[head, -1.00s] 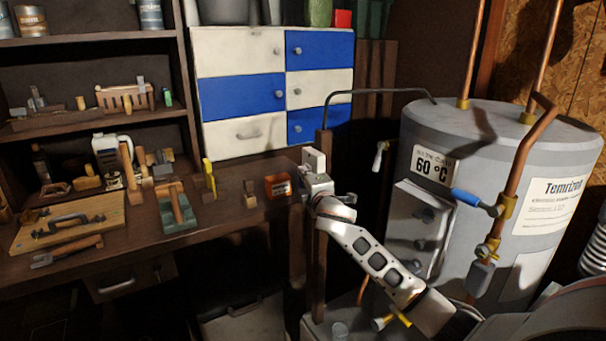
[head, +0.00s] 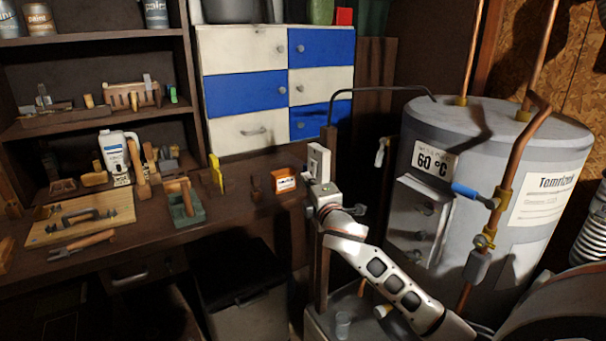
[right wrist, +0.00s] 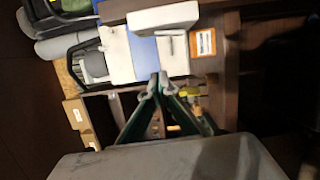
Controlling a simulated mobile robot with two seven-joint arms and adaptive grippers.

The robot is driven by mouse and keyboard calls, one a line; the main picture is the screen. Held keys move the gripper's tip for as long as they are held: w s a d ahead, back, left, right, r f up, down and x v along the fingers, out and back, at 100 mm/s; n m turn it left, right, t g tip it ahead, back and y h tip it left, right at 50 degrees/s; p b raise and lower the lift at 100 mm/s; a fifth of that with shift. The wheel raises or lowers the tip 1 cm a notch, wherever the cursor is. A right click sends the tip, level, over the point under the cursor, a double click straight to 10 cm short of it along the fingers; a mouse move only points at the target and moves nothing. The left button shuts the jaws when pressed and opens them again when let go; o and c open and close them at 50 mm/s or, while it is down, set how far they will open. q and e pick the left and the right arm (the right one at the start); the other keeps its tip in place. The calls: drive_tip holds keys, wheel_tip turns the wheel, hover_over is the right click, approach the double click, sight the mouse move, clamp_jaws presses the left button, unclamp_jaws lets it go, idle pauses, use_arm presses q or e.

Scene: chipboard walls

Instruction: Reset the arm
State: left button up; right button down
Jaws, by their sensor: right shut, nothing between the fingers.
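My right arm (head: 385,275) reaches up from the lower right in the head view. Its gripper (head: 319,165) is at the right end of the workbench, in front of the drawer cabinet and left of the boiler. The fingers are hard to make out there. In the right wrist view the two dark green fingers (right wrist: 155,84) meet at their grey tips, with nothing held between them. My left gripper is in neither view.
The workbench (head: 235,205) carries an orange box (head: 285,180), a wooden board (head: 80,218) and several tools. A blue and white drawer cabinet (head: 245,92) stands behind. The grey boiler (head: 545,150) with copper pipes (head: 513,160) stands close to the right of my arm.

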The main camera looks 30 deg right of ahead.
drive_tip(key=shift+v, duration=0.75)
drive_tip(key=s+a+f+m+g+y, duration=0.15)
drive_tip(key=s+a+f, duration=0.25)
drive_tip(key=f, duration=0.4)
drive_tip(key=s+a+f+m+g+y, duration=0.15)
drive_tip(key=s+a+f, duration=0.25)
drive_tip(key=f, duration=0.5)
drive_tip(key=s+a+f+m+g+y, duration=0.1)
drive_tip(key=s+a+f+y, duration=0.1)
drive_tip(key=s+a+f, duration=0.45)
drive_tip(key=s+a+f+m+g+y, duration=0.1)
drive_tip(key=s+a+f+m, duration=0.2)
drive_tip(key=s+f, duration=0.5)
drive_tip(key=s+a+f+m+g+y, duration=0.1)
drive_tip(key=s+a+f+m, duration=0.3)
drive_tip(key=s+f, duration=0.4)
drive_tip(key=s, duration=0.4)
drive_tip(key=shift+m+g, duration=0.3)
drive_tip(key=shift+g, duration=0.1)
